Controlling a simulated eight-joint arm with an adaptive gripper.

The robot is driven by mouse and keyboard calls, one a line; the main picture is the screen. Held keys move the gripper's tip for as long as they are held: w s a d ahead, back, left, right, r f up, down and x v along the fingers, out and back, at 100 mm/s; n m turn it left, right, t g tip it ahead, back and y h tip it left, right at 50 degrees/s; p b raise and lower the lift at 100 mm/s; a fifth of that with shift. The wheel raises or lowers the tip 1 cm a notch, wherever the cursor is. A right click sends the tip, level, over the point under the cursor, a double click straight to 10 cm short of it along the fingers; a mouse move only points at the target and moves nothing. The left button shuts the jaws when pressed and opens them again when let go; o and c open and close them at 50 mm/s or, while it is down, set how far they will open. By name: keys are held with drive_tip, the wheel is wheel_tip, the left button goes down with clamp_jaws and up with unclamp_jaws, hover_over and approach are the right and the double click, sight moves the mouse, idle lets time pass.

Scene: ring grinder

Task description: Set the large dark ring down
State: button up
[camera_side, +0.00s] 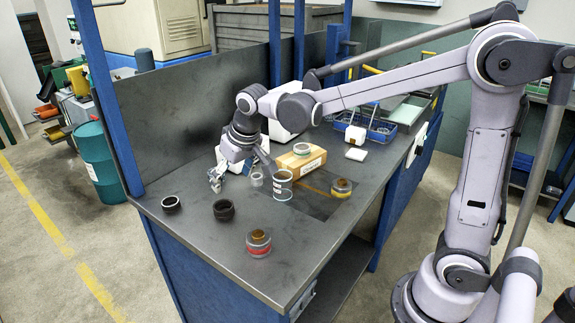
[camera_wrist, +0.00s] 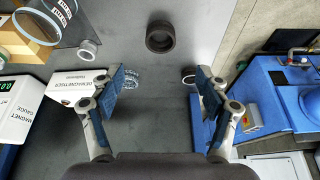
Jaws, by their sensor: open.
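The large dark ring (camera_side: 223,210) lies flat on the dark bench top, and it also shows in the wrist view (camera_wrist: 160,37) beyond my fingers. My gripper (camera_side: 216,182) is open and empty. It hangs over the bench, a little behind the ring in the side view. Whether the fingertips touch the bench cannot be told.
Another dark ring (camera_side: 171,204) lies near the bench's left edge. The front bench corner is clear.

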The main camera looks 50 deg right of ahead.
drive_tip(key=s+d+n+t, duration=0.1)
drive_tip(key=s+d+t, duration=0.1)
drive_tip(key=s, duration=1.7)
drive_tip(key=shift+d+t, duration=0.2)
drive_tip(key=shift+t, duration=0.1)
